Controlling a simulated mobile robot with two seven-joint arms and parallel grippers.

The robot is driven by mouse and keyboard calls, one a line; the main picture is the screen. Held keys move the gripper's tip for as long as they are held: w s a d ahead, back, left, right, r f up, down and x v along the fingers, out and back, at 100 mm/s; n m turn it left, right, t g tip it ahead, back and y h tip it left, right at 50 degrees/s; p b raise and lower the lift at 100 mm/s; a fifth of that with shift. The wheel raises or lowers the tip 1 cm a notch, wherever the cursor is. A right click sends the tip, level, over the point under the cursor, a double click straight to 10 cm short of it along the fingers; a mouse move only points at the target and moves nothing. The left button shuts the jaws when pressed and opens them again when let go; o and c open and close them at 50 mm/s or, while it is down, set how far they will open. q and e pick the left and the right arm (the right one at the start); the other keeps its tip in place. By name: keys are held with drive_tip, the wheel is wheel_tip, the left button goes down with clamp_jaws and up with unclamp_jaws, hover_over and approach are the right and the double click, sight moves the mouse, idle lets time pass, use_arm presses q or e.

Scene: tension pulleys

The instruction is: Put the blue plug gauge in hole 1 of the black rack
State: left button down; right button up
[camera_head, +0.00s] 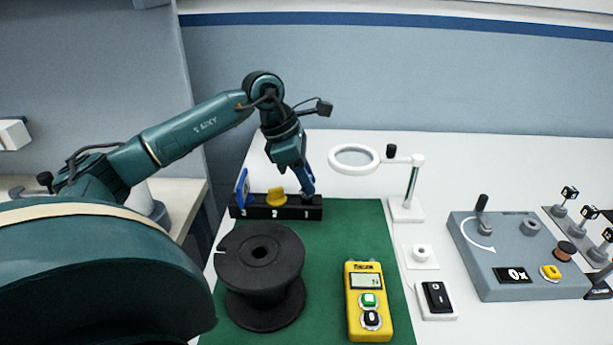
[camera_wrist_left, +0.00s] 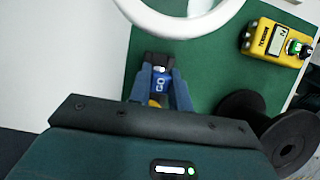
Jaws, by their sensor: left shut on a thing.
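The black rack (camera_head: 265,212) lies at the back left of the green mat, its holes marked 3, 2, 1 from left to right. My left gripper (camera_head: 308,190) points down over the rack's right end, at hole 1. It is shut on the blue plug gauge (camera_wrist_left: 162,82), whose "GO" marking shows between the fingers in the left wrist view. In the head view the gauge is mostly hidden by the fingers, so I cannot tell whether its lower end is in the hole. My right gripper is not in view.
A black spool (camera_head: 260,275) and yellow meter (camera_head: 367,300) stand on the green mat (camera_head: 345,230). A white ring magnifier (camera_head: 354,158) is close right of the gripper.

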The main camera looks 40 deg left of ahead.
use_arm(q)
drive_tip(key=shift+f+b, duration=0.65)
drive_tip(key=shift+f, duration=0.3)
drive_tip(key=shift+f, duration=0.1)
drive_tip(key=c, duration=1.2)
unclamp_jaws()
